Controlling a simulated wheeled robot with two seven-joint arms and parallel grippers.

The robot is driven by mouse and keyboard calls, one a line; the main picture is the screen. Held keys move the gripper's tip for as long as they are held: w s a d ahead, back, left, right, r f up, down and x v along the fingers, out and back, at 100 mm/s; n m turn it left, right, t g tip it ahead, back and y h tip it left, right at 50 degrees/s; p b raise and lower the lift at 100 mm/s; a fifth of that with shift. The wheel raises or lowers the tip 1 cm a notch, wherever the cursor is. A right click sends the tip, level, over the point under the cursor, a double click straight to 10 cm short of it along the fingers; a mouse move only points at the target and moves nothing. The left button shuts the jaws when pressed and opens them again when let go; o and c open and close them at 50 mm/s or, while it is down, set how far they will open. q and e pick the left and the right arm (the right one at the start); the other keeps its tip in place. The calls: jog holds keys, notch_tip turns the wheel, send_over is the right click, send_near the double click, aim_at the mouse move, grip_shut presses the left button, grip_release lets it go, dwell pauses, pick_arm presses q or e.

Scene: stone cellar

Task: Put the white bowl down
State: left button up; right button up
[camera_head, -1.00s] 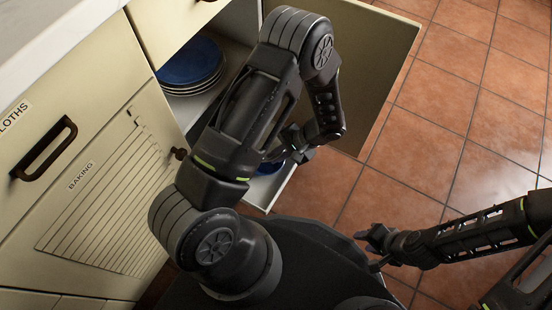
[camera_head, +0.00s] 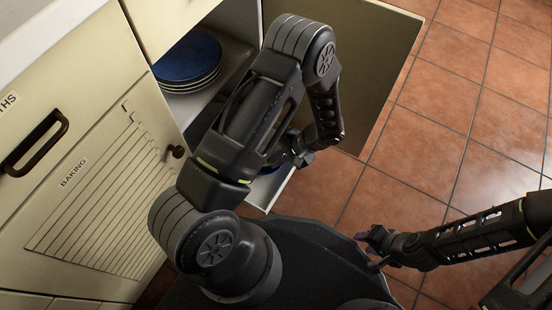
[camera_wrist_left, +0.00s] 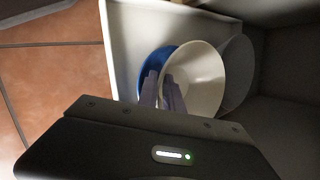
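The white bowl (camera_wrist_left: 207,82) is in the left wrist view, tilted with its opening toward the camera, inside the pale cupboard compartment. My left gripper (camera_wrist_left: 161,88) has one finger inside the bowl and one outside, close together across its left rim. It appears shut on that rim. In the head view my left gripper (camera_head: 299,153) is by the open cupboard, and my arm hides the white bowl. A blue bowl (camera_wrist_left: 156,62) is just left of the white bowl, partly covered. Whether the white bowl's base touches the shelf cannot be seen. My right gripper (camera_head: 372,250) is open and empty over the floor.
A stack of plates (camera_head: 190,60), blue on top, sits inside the cupboard. The cupboard door (camera_head: 372,50) stands open to the right. A grey rounded thing (camera_wrist_left: 238,72) is right of the white bowl. The tiled floor (camera_head: 460,130) is clear.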

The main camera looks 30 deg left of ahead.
pick_arm(q)
jog(key=o, duration=0.4)
jog(key=shift+o, duration=0.2)
jog(key=shift+r+p, duration=0.45)
jog(key=p+v, duration=0.3)
jog(key=v, duration=0.9)
jog(key=shift+r+p, duration=0.25)
jog(key=shift+p, duration=0.1)
